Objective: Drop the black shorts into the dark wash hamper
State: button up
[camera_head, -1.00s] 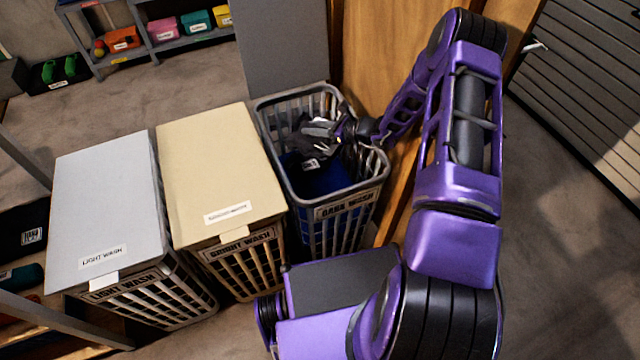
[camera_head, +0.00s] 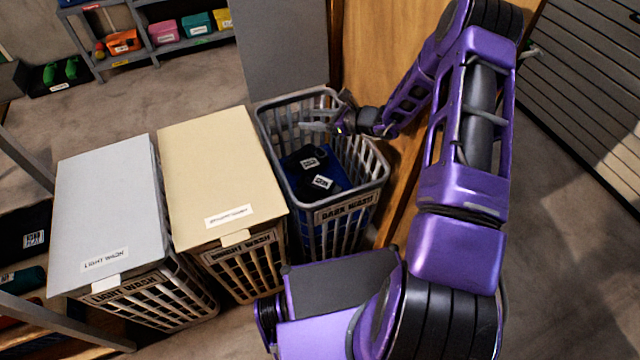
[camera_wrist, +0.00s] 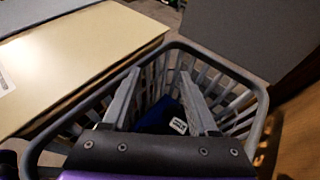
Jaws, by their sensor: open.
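The dark wash hamper (camera_head: 345,208) is a grey slatted basket with its lid raised, right of the bright wash hamper. Inside it lie black items with white tags (camera_head: 318,184) on blue cloth (camera_head: 340,172); I take the black cloth to include the shorts, though its shape is unclear. My gripper (camera_head: 318,127) is open and empty, over the back of the hamper opening. In the wrist view its two fingers (camera_wrist: 160,100) stand apart over the basket, with blue and black cloth and a white tag (camera_wrist: 179,126) below.
The bright wash hamper (camera_head: 218,165) and light wash hamper (camera_head: 105,205) stand to the left with lids closed. The raised grey lid (camera_head: 283,45) and a wooden panel (camera_head: 385,50) stand behind. A shelf with colored bins (camera_head: 165,32) is at the back left.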

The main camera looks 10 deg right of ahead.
notch_tip(320, 180, up, 5)
jog(key=shift+r+p, duration=0.1)
jog(key=shift+p, duration=0.2)
